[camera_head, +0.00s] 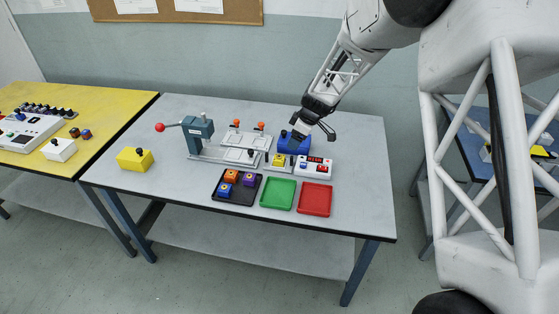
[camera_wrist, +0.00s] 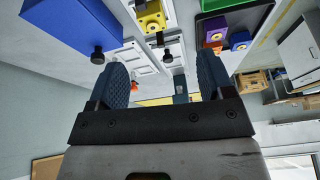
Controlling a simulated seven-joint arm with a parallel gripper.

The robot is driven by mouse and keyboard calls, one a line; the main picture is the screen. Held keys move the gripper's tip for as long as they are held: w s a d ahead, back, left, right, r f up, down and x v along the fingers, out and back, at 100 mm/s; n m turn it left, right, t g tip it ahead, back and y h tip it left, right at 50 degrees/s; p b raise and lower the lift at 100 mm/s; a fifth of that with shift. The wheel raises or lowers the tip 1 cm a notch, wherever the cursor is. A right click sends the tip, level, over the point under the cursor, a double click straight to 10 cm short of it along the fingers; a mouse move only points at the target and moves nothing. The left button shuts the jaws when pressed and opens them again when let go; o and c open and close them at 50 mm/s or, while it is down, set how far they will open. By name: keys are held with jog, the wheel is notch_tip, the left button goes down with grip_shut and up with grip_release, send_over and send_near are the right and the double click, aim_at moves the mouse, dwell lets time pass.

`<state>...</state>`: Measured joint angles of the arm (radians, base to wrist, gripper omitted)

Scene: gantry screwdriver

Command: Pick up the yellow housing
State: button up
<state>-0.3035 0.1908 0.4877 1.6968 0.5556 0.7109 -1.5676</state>
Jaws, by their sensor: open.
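The yellow housing (camera_head: 279,160) is a small yellow block near the middle of the table, between a grey fixture and a white control box. In the wrist view the yellow housing (camera_wrist: 150,20) is at the top, with a dark round part on its face. My gripper (camera_head: 316,131) hangs above the back right of the table, beside the blue box and up and right of the housing. In the wrist view my gripper (camera_wrist: 164,80) has its fingers wide apart with nothing between them.
A blue box (camera_head: 293,144) with a black knob stands close behind the housing. The white control box (camera_head: 314,167) is to its right. A black tray (camera_head: 238,200) with several coloured blocks, a green tray (camera_head: 278,194) and a red tray (camera_head: 315,198) lie in front. A larger yellow box (camera_head: 135,159) stands left.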

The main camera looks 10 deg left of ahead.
jog(key=n, duration=0.1)
send_near(280, 157)
jog(key=shift+w+x, duration=0.2)
jog(key=shift+x, duration=0.95)
jog(key=shift+f, duration=0.1)
jog(key=shift+x, duration=1.2)
jog(key=shift+x, duration=2.6)
jog(key=c, duration=1.1)
jog(key=shift+o, duration=0.2)
